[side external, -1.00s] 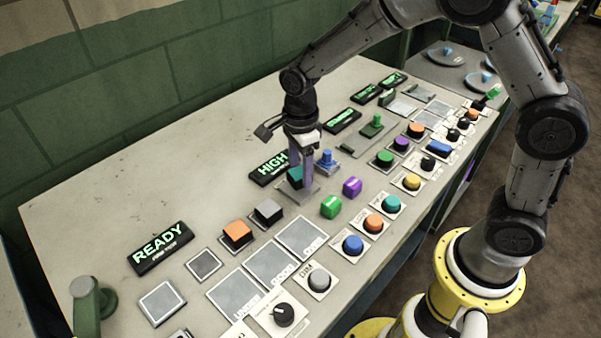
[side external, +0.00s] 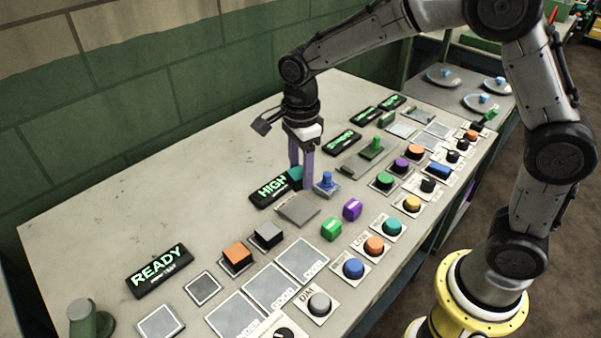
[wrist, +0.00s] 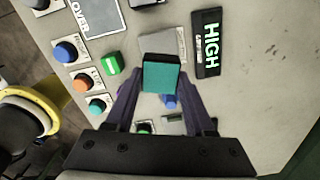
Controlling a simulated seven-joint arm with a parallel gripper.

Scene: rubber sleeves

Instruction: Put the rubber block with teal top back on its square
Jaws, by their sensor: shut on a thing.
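The rubber block with the teal top (side external: 296,173) is held between the fingers of my gripper (side external: 305,183). In the wrist view the teal face of the block (wrist: 160,77) shows between the two purple fingers of my gripper (wrist: 161,100). In the side view the fingers partly hide it. A bare grey square plate (side external: 297,209) lies just in front of the block in the side view; it also shows in the wrist view (wrist: 165,42), partly hidden by the block. The block looks raised off the bench; its exact height is hard to tell.
The HIGH sign (side external: 275,186) is close to the block. A blue knob (side external: 327,180) stands right of the fingers. Loose green (side external: 331,229) and purple (side external: 352,209) blocks lie in front. Orange-topped (side external: 237,255) and grey-topped (side external: 268,233) blocks stand on the left.

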